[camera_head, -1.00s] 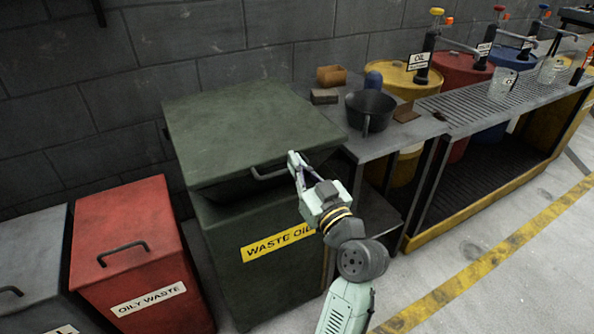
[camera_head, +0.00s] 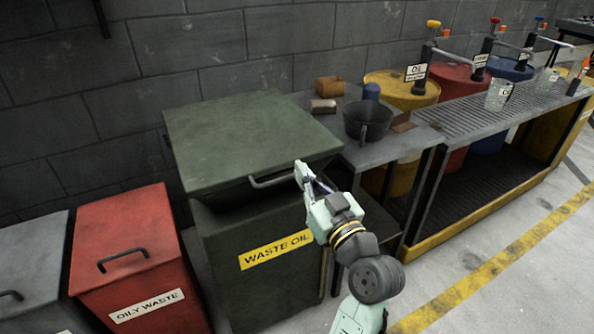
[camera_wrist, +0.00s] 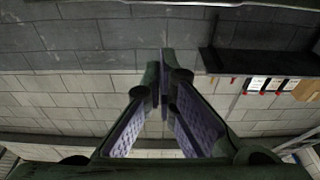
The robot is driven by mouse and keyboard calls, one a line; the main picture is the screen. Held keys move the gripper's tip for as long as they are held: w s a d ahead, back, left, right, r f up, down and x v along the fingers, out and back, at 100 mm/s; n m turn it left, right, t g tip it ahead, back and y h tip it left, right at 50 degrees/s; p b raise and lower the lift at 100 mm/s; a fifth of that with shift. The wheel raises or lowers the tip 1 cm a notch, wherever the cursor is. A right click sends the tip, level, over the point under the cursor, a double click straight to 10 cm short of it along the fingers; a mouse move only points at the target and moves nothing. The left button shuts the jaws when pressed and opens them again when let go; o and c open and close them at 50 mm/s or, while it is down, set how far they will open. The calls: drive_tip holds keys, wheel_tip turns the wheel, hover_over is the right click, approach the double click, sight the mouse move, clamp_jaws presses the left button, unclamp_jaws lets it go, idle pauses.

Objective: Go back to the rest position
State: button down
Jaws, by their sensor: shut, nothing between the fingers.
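My gripper (camera_head: 302,172) is shut and empty in the head view, just right of the handle (camera_head: 272,181) of the green waste oil bin (camera_head: 250,130). I cannot tell whether it touches the handle. The bin's lid looks slightly raised at the front, with a dark gap under it. In the wrist view my gripper (camera_wrist: 165,60) shows its fingers converging, with the block wall beyond and nothing between them.
A red oily waste bin (camera_head: 125,250) and a grey bin (camera_head: 28,262) stand at the left. A bench (camera_head: 372,155) with a black funnel pot (camera_head: 369,117) is behind my arm. Drums (camera_head: 402,88) and a grated stand (camera_head: 470,115) are at the right. Floor at lower right is clear.

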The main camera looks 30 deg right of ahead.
drive_tip(key=shift+s+f+b, duration=0.1)
drive_tip(key=shift+s+b, duration=0.3)
drive_tip(key=shift+s, duration=1.95)
